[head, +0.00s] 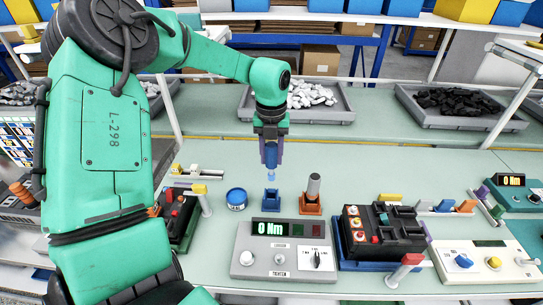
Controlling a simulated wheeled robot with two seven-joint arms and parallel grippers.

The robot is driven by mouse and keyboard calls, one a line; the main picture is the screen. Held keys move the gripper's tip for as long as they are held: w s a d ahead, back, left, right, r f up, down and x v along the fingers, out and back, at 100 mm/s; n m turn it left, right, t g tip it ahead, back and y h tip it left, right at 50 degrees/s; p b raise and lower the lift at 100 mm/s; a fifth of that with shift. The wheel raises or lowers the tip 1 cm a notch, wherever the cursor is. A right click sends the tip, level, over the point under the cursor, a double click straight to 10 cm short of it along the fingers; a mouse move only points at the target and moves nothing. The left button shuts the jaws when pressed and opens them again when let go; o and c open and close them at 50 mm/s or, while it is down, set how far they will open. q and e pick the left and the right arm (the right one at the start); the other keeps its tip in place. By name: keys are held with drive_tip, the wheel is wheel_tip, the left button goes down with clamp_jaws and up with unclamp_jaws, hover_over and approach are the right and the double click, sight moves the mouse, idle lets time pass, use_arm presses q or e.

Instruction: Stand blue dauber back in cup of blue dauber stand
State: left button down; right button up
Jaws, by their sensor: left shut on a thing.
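My left gripper (270,150) hangs from the green arm and points down, shut on the blue dauber (271,176). Only the dauber's lower end shows clearly, a small light blue tip; the rest is hidden between the fingers. The blue dauber stand (270,202) sits on the bench almost straight below. The tip appears just above the stand's cup, apart from it or at its mouth; I cannot tell which. My right gripper is not in view.
A blue round tin (236,197) stands left of the stand. An orange stand (311,208) with a grey upright handle (313,186) is close on the right. A tester box (285,262) reading "0 Nm" lies in front. The bench behind is clear up to the grey trays.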

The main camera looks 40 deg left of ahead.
sight(271, 170)
use_arm(q)
drive_tip(key=shift+w+f, duration=0.1)
drive_tip(key=shift+w+a+f+b, duration=0.15)
drive_tip(key=shift+w+a+b, duration=0.05)
drive_tip(key=shift+a+b, duration=0.1)
wheel_tip(271, 170, down, 5)
drive_tip(key=b, duration=0.4)
drive_tip(key=shift+d, duration=0.1)
drive_tip(key=shift+f+b, duration=0.4)
drive_tip(key=shift+b, duration=0.15)
drive_tip(key=shift+r, duration=0.1)
drive_tip(key=shift+b, duration=0.35)
